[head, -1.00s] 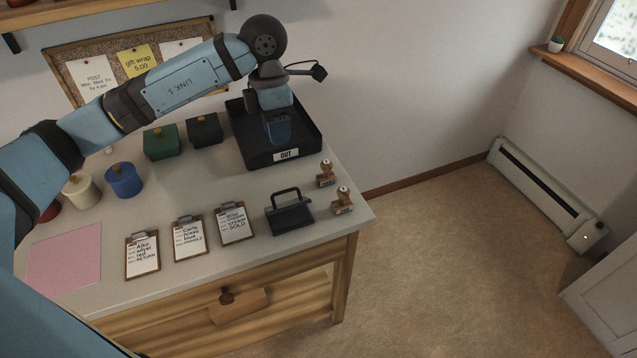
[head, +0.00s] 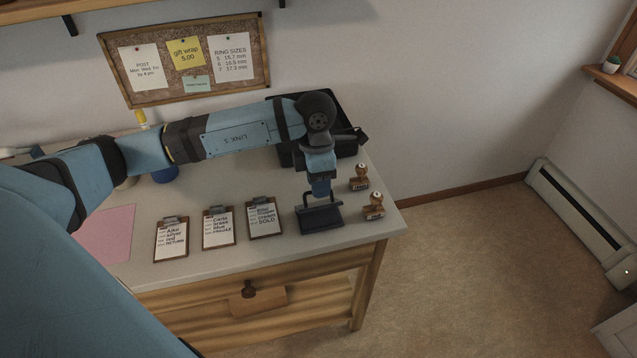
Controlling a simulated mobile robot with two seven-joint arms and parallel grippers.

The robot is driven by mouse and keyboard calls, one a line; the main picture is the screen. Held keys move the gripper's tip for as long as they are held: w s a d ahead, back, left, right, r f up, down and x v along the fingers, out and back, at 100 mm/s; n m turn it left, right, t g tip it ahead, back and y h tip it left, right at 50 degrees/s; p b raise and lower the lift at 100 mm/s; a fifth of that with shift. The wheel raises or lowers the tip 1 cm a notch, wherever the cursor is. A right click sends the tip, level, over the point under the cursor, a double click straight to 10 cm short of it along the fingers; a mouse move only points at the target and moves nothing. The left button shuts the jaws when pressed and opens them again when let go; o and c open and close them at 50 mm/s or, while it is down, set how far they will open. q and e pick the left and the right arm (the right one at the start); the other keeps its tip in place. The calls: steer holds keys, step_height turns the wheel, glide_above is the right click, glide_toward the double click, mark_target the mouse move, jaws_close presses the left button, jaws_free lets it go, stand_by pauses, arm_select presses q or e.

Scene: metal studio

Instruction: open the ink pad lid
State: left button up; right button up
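The ink pad (head: 320,221) is a dark box at the front right of the desktop, with an upright loop handle on its lid. The lid looks closed. My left gripper (head: 320,194) points down at the handle's top bar, right above or at it. Its fingers are small and seen from above, so I cannot tell whether they touch the bar or how far apart they are. My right gripper is not in view.
Two wooden stamps (head: 359,179) (head: 374,207) stand close to the right of the ink pad. Several clipboards, the nearest one (head: 264,217) with a SOLD note, lie to its left. A black tray (head: 347,146) sits behind, partly hidden by my arm. The desk's right edge is near.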

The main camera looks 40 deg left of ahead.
arm_select(q)
steer(key=shift+f, duration=0.2)
steer(key=shift+c, duration=0.2)
jaws_close()
steer(key=shift+r, duration=0.1)
